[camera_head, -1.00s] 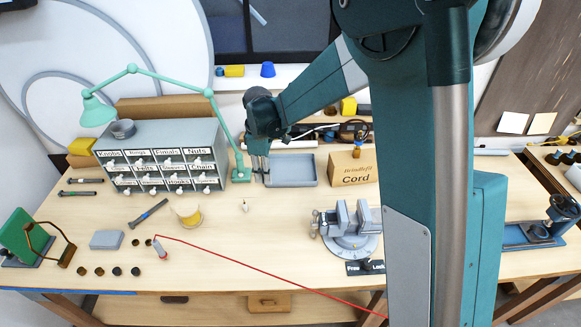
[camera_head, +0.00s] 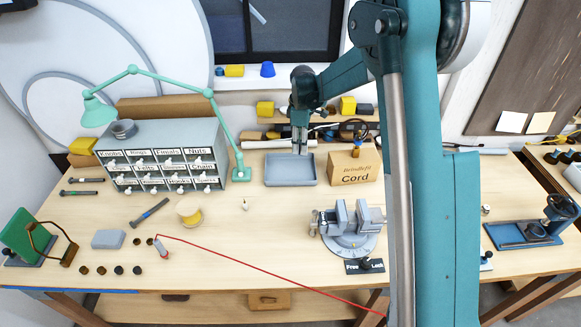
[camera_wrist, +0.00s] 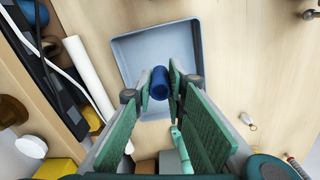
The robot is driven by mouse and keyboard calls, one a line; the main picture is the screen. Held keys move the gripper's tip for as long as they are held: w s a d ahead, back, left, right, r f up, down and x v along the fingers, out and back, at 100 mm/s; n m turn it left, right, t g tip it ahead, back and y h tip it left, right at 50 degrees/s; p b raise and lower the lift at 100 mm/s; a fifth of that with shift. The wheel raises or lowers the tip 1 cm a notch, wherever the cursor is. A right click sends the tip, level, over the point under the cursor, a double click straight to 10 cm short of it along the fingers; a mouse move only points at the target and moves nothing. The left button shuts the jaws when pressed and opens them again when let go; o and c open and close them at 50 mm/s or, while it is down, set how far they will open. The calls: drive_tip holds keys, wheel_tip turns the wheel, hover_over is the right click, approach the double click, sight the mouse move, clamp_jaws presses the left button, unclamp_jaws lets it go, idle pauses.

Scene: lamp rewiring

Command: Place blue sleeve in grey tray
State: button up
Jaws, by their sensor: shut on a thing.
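The blue sleeve (camera_wrist: 160,82) is a small dark blue cylinder, seen in the wrist view between my two finger pads. My gripper (camera_wrist: 160,84) is shut on it. In the wrist view the sleeve overlaps the grey tray (camera_wrist: 133,54), a shallow square tray with a raised rim. In the head view my gripper (camera_head: 300,150) points down above the right part of the tray (camera_head: 290,184), near its back edge. The sleeve cannot be made out in the head view. The visible tray floor is empty.
The Cord box (camera_head: 354,168) stands close to the tray's right. A labelled drawer cabinet (camera_head: 160,188) and the green lamp (camera_head: 211,110) stand to its left. A vise (camera_head: 349,228) is in front, to the right. The table between tray and yellow spool (camera_head: 189,212) is mostly clear.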

drive_tip(key=shift+f, duration=0.1)
hover_over(300, 171)
drive_tip(key=shift+a+f+p, duration=0.1)
drive_tip(key=shift+f+p, duration=0.2)
drive_tip(key=shift+f, duration=2.75)
drive_tip(key=shift+f, duration=1.85)
drive_tip(key=shift+f, duration=0.15)
drive_tip(key=o, duration=0.4)
drive_tip(key=shift+c, duration=0.2)
drive_tip(key=o, duration=0.4)
